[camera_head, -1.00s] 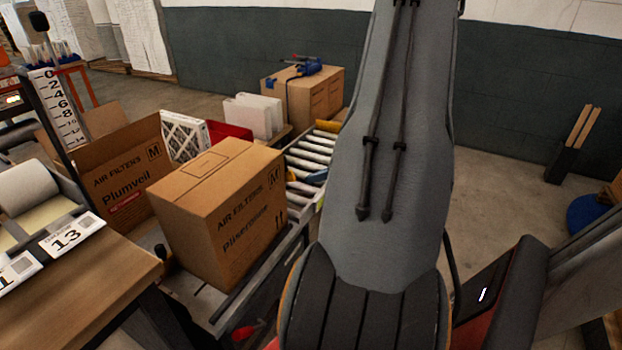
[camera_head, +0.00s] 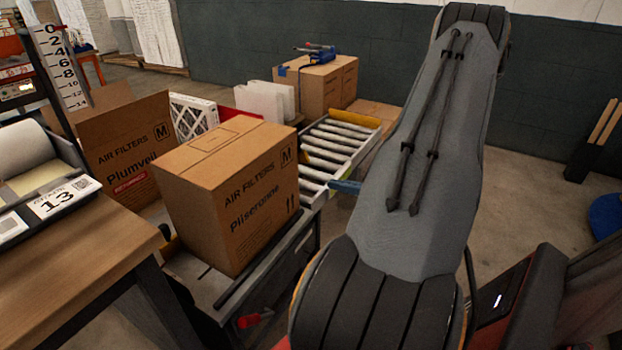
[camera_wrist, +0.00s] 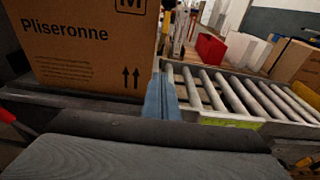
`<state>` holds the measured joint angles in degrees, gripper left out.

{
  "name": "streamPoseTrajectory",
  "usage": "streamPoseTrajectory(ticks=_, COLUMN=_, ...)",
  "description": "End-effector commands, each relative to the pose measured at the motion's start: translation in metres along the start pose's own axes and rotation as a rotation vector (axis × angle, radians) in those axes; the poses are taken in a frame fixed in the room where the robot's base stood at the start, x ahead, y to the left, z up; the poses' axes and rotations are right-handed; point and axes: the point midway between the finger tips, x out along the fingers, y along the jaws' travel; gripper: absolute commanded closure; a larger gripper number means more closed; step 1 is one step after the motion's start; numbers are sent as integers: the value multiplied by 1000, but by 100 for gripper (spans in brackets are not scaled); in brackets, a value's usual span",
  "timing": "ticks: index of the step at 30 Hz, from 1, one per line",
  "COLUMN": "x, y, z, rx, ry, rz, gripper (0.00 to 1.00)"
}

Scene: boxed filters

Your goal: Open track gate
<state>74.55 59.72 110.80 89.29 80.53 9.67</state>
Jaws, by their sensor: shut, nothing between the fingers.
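My gripper is a pair of blue fingers, seen closed together in the wrist view (camera_wrist: 162,97) with nothing between them. In the head view its tip (camera_head: 345,187) shows just left of my arm, by the near end of the roller track (camera_head: 335,150). The Pliseronne box (camera_head: 232,195) sits upright on the near stretch of the line, left of the fingers. In the wrist view, the rollers (camera_wrist: 250,95) begin just right of the fingers. I cannot make out a clear gate; part of the near rail is hidden by my arm.
A red handle (camera_head: 255,318) sticks out below the box. An open Plumveil box (camera_head: 122,150) stands behind left, with a wooden table (camera_head: 75,260) at the left. A carton with a blue tool (camera_head: 318,85) stands beyond the rollers.

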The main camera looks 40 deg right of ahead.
Motion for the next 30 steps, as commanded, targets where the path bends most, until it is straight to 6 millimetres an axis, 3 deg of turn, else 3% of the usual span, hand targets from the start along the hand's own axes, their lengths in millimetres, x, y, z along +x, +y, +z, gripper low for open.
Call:
streamPoseTrajectory(ticks=5, x=17, y=0, z=2, rx=-2, ry=-2, rz=3, gripper=100)
streamPoseTrajectory(ticks=18, x=101, y=1, z=1, rx=-1, ry=-1, rz=4, gripper=100)
streamPoseTrajectory(ticks=24, x=105, y=0, z=30, rx=-2, ry=-1, rz=0, gripper=100)
streamPoseTrajectory(ticks=30, x=108, y=0, z=40, rx=-2, ry=-1, rz=0, gripper=100)
